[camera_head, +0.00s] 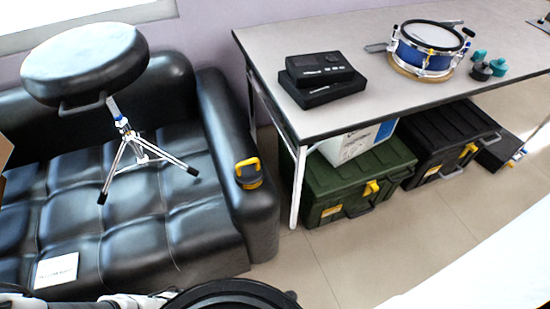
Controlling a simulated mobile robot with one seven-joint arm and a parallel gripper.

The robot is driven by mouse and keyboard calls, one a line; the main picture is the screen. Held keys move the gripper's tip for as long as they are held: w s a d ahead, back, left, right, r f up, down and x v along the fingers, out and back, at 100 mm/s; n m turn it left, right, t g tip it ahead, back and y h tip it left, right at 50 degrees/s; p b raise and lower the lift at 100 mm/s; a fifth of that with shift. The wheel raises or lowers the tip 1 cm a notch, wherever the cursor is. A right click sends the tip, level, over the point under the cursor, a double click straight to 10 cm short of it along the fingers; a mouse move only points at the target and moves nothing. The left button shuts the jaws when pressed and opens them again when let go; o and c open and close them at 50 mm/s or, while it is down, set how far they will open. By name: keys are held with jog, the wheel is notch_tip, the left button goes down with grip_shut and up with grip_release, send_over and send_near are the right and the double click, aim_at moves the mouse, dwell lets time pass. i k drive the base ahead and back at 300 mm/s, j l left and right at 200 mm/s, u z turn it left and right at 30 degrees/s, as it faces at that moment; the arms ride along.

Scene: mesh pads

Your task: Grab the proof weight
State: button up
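Parts of my own arm show at the bottom edge, below and left of the piece. My gripper's fingers are not in view.
The black sofa (190,255) holds a tripod stool (85,62) and a white card (56,270). The table (370,108) bears black devices (320,70), a blue drum (425,58) and small teal-and-dark pieces (480,71). A green case (345,190) and black case (445,140) stand beneath. Floor (350,260) is clear.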

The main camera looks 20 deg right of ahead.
aim_at(249, 174)
jog(key=z, duration=0.4)
jog(key=j+z, duration=0.15)
jog(key=z, duration=0.3)
jog(key=i+j+z, duration=0.1)
jog(key=j+z, duration=0.15)
jog(key=z, duration=0.2)
jog(key=j+z, duration=0.2)
jog(key=z, duration=0.25)
